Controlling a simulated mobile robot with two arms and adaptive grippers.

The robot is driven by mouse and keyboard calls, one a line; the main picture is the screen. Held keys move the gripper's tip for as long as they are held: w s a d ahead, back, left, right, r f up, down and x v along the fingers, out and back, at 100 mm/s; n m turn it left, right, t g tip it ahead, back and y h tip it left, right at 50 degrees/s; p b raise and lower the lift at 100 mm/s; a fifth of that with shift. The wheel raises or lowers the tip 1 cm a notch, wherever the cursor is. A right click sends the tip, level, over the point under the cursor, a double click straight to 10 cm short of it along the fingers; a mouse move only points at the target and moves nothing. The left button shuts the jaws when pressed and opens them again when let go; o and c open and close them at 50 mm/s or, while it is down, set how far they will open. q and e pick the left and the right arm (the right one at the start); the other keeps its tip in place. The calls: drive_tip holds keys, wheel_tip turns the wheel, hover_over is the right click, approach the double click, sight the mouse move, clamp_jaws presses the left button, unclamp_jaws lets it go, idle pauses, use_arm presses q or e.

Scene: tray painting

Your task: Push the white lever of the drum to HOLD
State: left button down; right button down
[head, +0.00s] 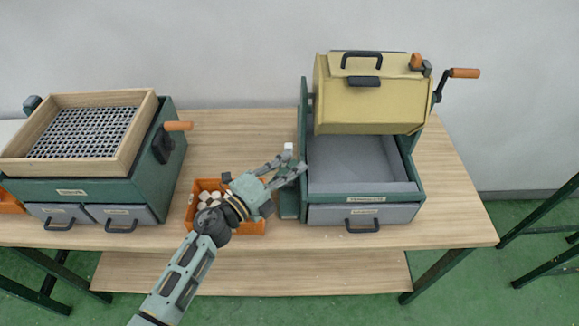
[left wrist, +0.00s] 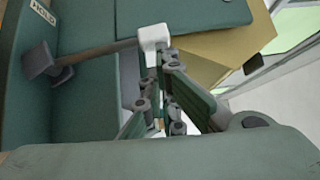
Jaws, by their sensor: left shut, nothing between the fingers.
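The yellow drum (head: 370,95) sits on a green frame at the right of the table. Its white lever (head: 288,150) shows as a small white knob at the frame's left side. In the left wrist view the white knob (left wrist: 153,37) ends a bar running left to a dark block (left wrist: 42,62). A HOLD label (left wrist: 42,12) is on the green panel at upper left. My left gripper (head: 294,166) is shut and empty, with its fingertips right by the knob; I cannot tell whether they touch. My right gripper is not in view.
A grey drawer (head: 330,214) is under the drum. An orange bin (head: 250,226) with white pieces stands beneath my left arm. A green box with a mesh sieve (head: 85,130) stands at the left. The table (head: 225,130) is clear behind the bin.

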sight(289, 149)
use_arm(q)
drive_tip(key=shift+w+r+b, duration=0.15)
drive_tip(key=shift+w+b, duration=0.1)
drive_tip(key=shift+w, duration=1)
drive_tip(key=shift+w+r+b, duration=0.15)
drive_tip(key=shift+w+b, duration=0.1)
drive_tip(key=shift+w, duration=0.95)
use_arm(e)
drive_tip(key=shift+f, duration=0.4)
use_arm(q)
drive_tip(key=shift+r, duration=0.1)
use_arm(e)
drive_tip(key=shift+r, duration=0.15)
